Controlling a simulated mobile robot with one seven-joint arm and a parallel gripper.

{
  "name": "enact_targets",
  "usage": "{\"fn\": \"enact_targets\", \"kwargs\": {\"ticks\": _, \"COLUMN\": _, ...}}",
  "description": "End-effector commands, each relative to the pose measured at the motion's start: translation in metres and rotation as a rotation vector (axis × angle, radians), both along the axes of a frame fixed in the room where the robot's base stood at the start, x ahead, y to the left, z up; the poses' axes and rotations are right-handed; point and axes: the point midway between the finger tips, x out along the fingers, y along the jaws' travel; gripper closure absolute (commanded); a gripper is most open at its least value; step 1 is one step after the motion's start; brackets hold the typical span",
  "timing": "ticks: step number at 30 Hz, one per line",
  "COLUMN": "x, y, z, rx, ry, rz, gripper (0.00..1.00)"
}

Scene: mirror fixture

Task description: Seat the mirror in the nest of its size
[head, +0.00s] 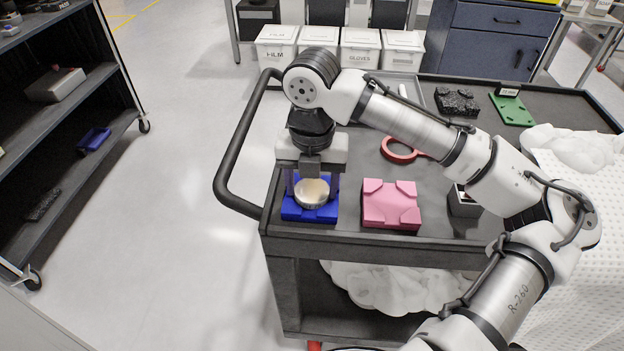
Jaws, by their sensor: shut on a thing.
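My gripper (312,184) points down at the front left corner of the cart, shut on the mirror (312,194). The mirror is a round disc with a pale cream face and a silvery rim. It looks tilted, its face partly toward the camera. It is over or in the blue nest (292,212); I cannot tell whether it touches the nest. The gripper and mirror hide most of the blue nest's middle. A pink nest (390,203) with raised corners sits just to the right, empty. A speckled black nest (456,102) and a green plate-like block (511,110) lie farther back.
The dark cart top (350,160) carries a red ring (398,150) behind the pink nest and a small dark box (464,203) to its right. A black handle (228,150) rises at the cart's left. White crumpled wrap (572,150) covers the right side.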

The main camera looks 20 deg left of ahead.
Motion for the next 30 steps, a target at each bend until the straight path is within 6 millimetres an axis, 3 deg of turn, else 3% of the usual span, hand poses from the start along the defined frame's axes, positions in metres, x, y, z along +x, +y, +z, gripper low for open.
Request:
{"fn": "enact_targets", "kwargs": {"ticks": 6, "x": 0.000, "y": 0.000, "z": 0.000, "rx": 0.000, "ry": -0.001, "rz": 0.000, "gripper": 0.67}}
{"fn": "enact_targets", "kwargs": {"ticks": 7, "x": 0.000, "y": 0.000, "z": 0.000, "rx": 0.000, "ry": -0.001, "rz": 0.000, "gripper": 0.37}}
{"fn": "enact_targets", "kwargs": {"ticks": 12, "x": 0.000, "y": 0.000, "z": 0.000, "rx": 0.000, "ry": -0.001, "rz": 0.000, "gripper": 0.15}}
{"fn": "enact_targets", "kwargs": {"ticks": 22, "x": 0.000, "y": 0.000, "z": 0.002, "rx": 0.000, "ry": 0.000, "rz": 0.000, "gripper": 0.15}}
{"fn": "enact_targets", "kwargs": {"ticks": 30, "x": 0.000, "y": 0.001, "z": 0.022, "rx": 0.002, "ry": 0.000, "rz": 0.001, "gripper": 0.15}}
